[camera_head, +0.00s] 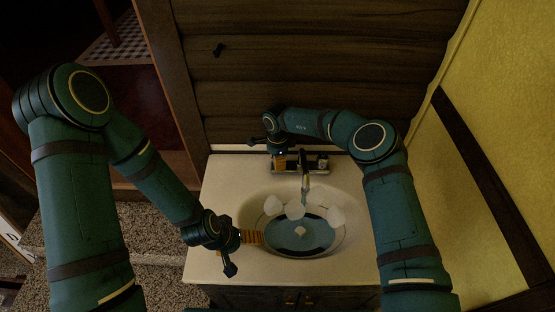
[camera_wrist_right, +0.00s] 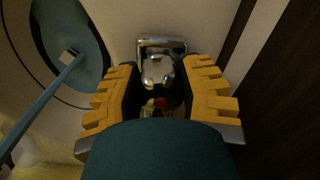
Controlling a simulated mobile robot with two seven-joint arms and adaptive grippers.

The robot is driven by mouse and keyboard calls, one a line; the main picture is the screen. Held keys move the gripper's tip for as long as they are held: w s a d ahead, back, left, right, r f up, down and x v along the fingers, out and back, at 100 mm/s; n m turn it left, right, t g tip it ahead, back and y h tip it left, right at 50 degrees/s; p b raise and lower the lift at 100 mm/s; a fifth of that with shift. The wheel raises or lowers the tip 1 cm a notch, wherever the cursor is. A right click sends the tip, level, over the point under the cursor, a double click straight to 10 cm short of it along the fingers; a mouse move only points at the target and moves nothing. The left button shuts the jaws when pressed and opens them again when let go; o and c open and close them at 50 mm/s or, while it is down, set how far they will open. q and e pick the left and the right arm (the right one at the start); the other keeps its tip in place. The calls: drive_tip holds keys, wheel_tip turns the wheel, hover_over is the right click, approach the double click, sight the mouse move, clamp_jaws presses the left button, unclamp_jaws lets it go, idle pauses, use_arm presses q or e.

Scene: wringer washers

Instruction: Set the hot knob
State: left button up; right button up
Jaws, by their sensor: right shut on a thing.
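The chrome faucet (camera_head: 314,164) stands at the back of the white sink counter, and it also shows in the right wrist view (camera_wrist_right: 158,68). The hot knob with its red mark (camera_wrist_right: 159,103) is between the yellow jaws of my right gripper (camera_wrist_right: 160,98). This gripper (camera_head: 281,163) is shut on the knob at the faucet's left end in the head view; the arm and jaws hide much of the knob. A bluish stream (camera_head: 305,184) runs from the spout into the basin. My left gripper (camera_head: 254,237) is over the basin's left rim; its finger gap is unclear.
The round basin (camera_head: 318,241) holds bluish water and several pale lumps (camera_head: 335,215). A dark wooden wall (camera_head: 320,75) is close behind the faucet, and a yellow wall (camera_head: 500,130) is at the right. The counter's left part (camera_head: 225,185) is clear.

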drive_tip(key=shift+f, duration=0.1)
drive_tip(key=o, duration=1.2)
wheel_tip(320, 180, up, 12)
drive_tip(key=shift+r, duration=0.1)
drive_tip(key=shift+s+f, duration=0.15)
drive_tip(key=shift+f, duration=0.05)
